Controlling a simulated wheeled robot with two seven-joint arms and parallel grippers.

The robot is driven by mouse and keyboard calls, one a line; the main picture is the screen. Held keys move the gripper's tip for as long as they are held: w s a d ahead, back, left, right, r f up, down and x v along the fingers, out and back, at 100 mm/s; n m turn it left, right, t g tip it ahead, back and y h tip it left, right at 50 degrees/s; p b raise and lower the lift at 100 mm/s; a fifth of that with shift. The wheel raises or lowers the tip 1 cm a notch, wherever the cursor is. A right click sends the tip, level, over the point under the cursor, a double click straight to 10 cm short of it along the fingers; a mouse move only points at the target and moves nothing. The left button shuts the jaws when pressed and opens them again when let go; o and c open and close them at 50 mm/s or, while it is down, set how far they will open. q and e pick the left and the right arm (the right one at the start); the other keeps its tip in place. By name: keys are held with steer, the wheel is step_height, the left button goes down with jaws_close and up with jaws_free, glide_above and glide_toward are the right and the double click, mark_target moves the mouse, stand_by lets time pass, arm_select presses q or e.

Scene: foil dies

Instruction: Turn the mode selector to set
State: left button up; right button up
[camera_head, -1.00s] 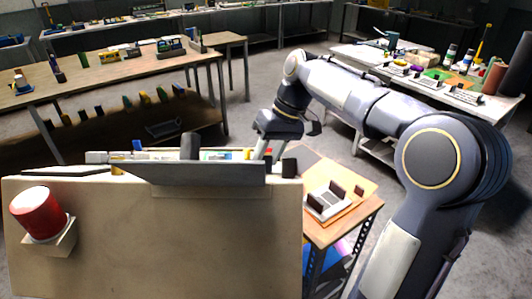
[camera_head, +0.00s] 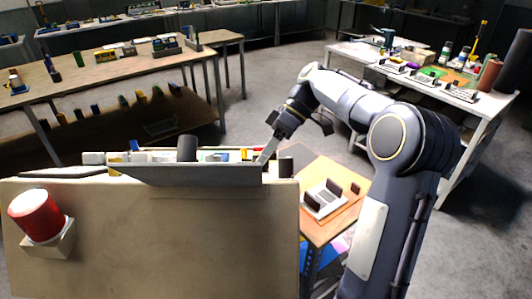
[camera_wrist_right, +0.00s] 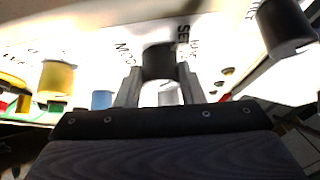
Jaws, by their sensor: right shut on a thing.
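The mode selector is a black knob (camera_wrist_right: 158,62) on a white panel (camera_wrist_right: 95,40) in the right wrist view. Partly readable lettering, "SE" and "MO", stands beside it. My right gripper (camera_wrist_right: 159,78) is shut on the knob, one finger on each side. In the head view my right gripper (camera_head: 266,153) reaches down at the right end of the panel, and the knob there is hard to make out. The knob's exact pointing direction cannot be told. My left gripper is not in view.
A larger black cylinder (camera_wrist_right: 285,25) and a yellow cylinder (camera_wrist_right: 56,77) stand near the gripper. In the head view a red button (camera_head: 36,214) sits at the left of the beige console (camera_head: 150,235). A wooden table (camera_head: 335,225) stands at the right.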

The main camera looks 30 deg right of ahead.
steer(key=shift+n, duration=0.4)
steer(key=o, duration=1)
steer(key=v, duration=0.4)
steer(key=shift+w+d, duration=0.15)
steer(key=shift+d, duration=0.1)
steer(key=p+v, duration=0.2)
steer(key=v, duration=0.1)
steer(key=shift+d+r+p, duration=0.15)
steer(key=shift+r+p, duration=0.05)
steer(key=shift+p, duration=0.1)
